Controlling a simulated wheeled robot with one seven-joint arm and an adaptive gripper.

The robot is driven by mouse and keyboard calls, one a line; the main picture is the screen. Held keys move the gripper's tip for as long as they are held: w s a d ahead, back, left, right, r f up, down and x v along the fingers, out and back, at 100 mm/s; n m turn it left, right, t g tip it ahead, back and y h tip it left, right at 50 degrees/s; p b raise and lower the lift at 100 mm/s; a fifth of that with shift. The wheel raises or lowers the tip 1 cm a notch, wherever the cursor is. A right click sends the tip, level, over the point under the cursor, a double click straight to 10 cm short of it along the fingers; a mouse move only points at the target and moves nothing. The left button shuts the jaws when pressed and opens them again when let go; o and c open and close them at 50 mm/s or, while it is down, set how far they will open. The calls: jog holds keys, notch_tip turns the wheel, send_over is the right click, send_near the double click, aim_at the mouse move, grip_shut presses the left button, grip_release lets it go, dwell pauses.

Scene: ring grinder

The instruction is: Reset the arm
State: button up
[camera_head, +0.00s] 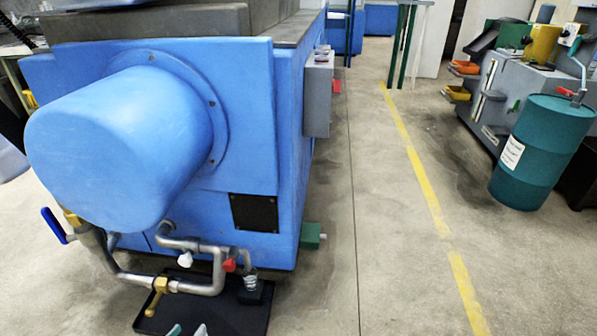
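Two small pale-teal tips at the bottom edge look like the fingertips of my gripper (187,331). They stand a little apart with nothing seen between them, and the rest of the gripper is cut off by the frame. They show in front of a black drip tray (225,319) under the pipework of a large blue machine (258,110). I cannot tell how far they are from the tray. My arm is mostly out of view.
Pipes with a brass valve (157,297), a blue-handled lever (54,226) and a red-handled valve (230,265) stick out below the machine's round housing (120,150). A teal drum (541,152) stands at the right. The floor with the yellow line (428,190) is clear.

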jog(key=w+d+r+m+g+h, duration=0.25)
jog(key=w+d+r+m, duration=0.2)
jog(key=d+r, duration=0.4)
jog(key=w+d+r+m+g+h, duration=0.1)
jog(key=w+d+r+m+g, duration=0.2)
jog(key=d+r+m, duration=0.55)
jog(key=w+d+r+m+g+h, duration=0.2)
jog(key=w+d+r+g, duration=0.3)
jog(key=r, duration=0.6)
jog(key=s+d+r+m+g+y, duration=0.1)
jog(key=s+d+r+m, duration=0.35)
jog(key=d, duration=0.35)
jog(key=s+d+r+m+g+y+p, duration=0.1)
jog(key=s+d+r+m, duration=0.35)
jog(key=d, duration=0.25)
jog(key=s+d+r+m+g+y, duration=0.1)
jog(key=s+d+r+m+y, duration=0.15)
jog(key=s+d+r, duration=0.4)
jog(key=s+d+f+m+y, duration=0.1)
jog(key=s+d+m+y, duration=0.3)
jog(key=s+m, duration=0.85)
notch_tip(320, 180, up, 40)
jog(key=s+n+t+p, duration=0.2)
jog(key=n+t+p, duration=0.1)
jog(key=p, duration=3.5)
jog(key=shift+s+d+f+t, duration=0.2)
jog(key=shift+s+t, duration=0.2)
jog(key=shift+t, duration=0.25)
